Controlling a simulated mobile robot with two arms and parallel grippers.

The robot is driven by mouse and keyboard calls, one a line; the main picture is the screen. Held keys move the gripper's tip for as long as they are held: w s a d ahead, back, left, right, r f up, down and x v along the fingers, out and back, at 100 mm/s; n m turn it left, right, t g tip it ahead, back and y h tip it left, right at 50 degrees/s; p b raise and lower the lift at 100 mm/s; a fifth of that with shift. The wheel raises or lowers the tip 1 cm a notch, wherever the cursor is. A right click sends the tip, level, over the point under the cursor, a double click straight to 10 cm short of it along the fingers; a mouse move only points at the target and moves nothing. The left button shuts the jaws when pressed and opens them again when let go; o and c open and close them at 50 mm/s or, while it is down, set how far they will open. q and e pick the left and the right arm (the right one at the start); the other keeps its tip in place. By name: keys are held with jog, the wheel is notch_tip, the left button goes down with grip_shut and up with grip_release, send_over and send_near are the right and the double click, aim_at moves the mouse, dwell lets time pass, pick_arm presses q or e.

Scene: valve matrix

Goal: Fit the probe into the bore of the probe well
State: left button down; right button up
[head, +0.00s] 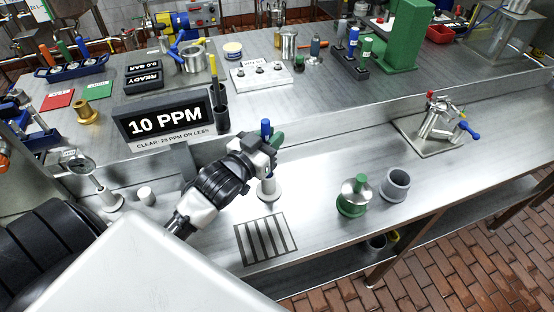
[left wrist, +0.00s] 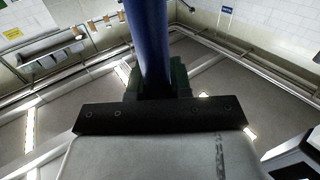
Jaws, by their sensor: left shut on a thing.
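My left gripper (head: 268,146) is shut on the probe, whose blue handle (head: 265,127) stands upright above the fingers. In the left wrist view the blue handle (left wrist: 147,45) rises between the dark green finger pads. Directly below the gripper is a pale, flanged upright post (head: 269,188) on the bench, which looks like the probe well. My right gripper is not in view.
A striped plate (head: 265,240) lies in front of the post. A green-based metal pot (head: 353,195) and a grey cup (head: 397,184) stand to the right. A "10 PPM" display (head: 167,121) is behind left. A valve fitting (head: 441,120) sits far right, with clear bench before it.

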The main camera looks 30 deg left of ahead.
pick_arm(q)
notch_tip(320, 180, down, 5)
jog(key=shift+d, duration=0.1)
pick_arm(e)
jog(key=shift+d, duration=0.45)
pick_arm(q)
jog(key=shift+f, duration=0.15)
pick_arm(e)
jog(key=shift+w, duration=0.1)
pick_arm(q)
jog(key=c, duration=1)
grip_release()
jog(key=shift+c, duration=0.2)
